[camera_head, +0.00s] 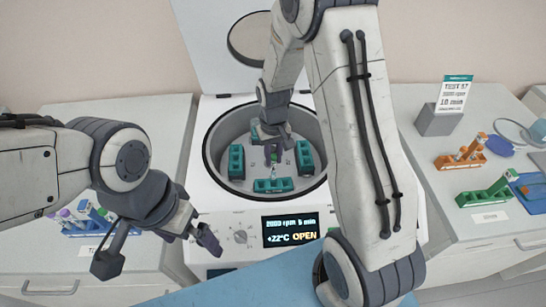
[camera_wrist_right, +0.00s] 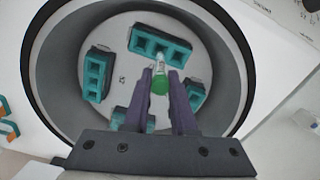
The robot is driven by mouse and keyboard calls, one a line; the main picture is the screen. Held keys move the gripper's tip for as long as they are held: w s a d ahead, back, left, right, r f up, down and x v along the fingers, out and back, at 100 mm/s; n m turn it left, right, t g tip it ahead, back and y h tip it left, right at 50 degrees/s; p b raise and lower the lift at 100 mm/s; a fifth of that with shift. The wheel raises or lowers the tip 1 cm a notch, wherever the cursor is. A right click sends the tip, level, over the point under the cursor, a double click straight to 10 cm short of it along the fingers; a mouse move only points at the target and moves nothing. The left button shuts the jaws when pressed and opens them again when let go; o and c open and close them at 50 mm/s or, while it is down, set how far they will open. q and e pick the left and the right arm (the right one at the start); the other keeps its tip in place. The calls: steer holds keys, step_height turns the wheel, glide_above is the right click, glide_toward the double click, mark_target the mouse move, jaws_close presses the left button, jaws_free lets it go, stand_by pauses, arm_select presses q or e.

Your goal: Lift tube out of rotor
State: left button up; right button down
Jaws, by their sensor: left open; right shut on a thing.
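The centrifuge bowl (camera_head: 212,150) is open, with several teal tube buckets in its rotor; one bucket (camera_head: 272,186) is at the front. My right gripper (camera_head: 272,157) reaches down into the bowl. In the right wrist view, its purple fingers (camera_wrist_right: 162,88) are shut on a clear tube with a green cap (camera_wrist_right: 160,82). The tube's lower end points toward a teal bucket (camera_wrist_right: 172,47); I cannot tell whether it is still inside a slot. My left gripper (camera_head: 157,250) is open and empty, in front of the centrifuge at the left.
The raised lid (camera_head: 215,40) stands behind the bowl. The front display (camera_head: 290,230) reads OPEN. A rack with tubes (camera_head: 85,218) sits on the left counter. Orange (camera_head: 461,155) and green (camera_head: 485,192) racks and a sign (camera_head: 453,95) stand on the right counter.

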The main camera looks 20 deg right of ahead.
steer(key=shift+r+p, duration=1.9)
steer(key=shift+r, duration=0.5)
steer(key=shift+f, duration=0.1)
